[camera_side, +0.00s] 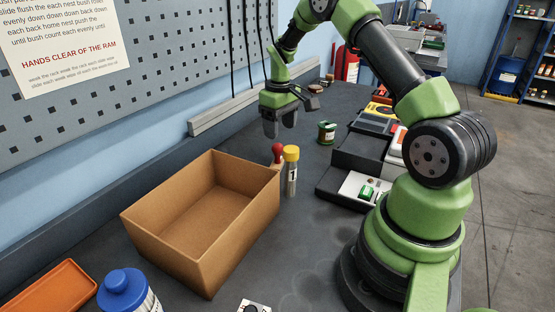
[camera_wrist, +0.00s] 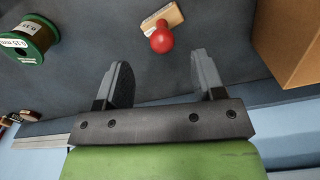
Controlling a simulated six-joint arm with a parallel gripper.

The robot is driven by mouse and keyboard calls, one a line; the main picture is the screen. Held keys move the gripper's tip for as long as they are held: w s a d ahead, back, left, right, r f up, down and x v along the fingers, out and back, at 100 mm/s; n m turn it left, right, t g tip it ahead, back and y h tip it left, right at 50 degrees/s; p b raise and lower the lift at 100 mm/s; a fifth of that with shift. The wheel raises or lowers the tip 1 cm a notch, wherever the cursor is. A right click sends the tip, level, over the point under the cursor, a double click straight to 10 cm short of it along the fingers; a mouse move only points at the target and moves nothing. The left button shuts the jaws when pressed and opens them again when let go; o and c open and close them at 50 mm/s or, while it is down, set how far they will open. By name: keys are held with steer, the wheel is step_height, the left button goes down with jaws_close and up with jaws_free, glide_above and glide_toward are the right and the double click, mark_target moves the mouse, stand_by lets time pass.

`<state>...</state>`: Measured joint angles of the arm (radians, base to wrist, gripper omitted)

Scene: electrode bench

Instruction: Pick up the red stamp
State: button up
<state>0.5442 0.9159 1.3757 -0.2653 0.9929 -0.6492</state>
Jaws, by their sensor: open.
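The red stamp has a round red knob (camera_wrist: 162,40) on a pale wooden base (camera_wrist: 169,17). It sits on the dark bench, upper middle in the wrist view. In the side view the red stamp (camera_side: 277,149) shows beside the cardboard box's far right corner, its lower part hidden. My gripper (camera_side: 281,124) is open and empty above the bench, behind the stamp in the side view. In the wrist view my gripper (camera_wrist: 163,76) has its two fingers spread, with the stamp ahead of the gap and not between them.
An open, empty cardboard box (camera_side: 245,238) stands close to the stamp. A yellow-capped bottle (camera_side: 291,172) stands right beside it. A pegboard wall (camera_side: 160,70) runs behind the bench.

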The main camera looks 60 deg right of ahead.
mark_target(278, 157)
steer(key=f, duration=0.8)
steer(key=shift+w+f, duration=0.1)
steer(key=shift+w, duration=0.25)
steer(key=shift+c, duration=0.3)
steer(key=c, duration=1)
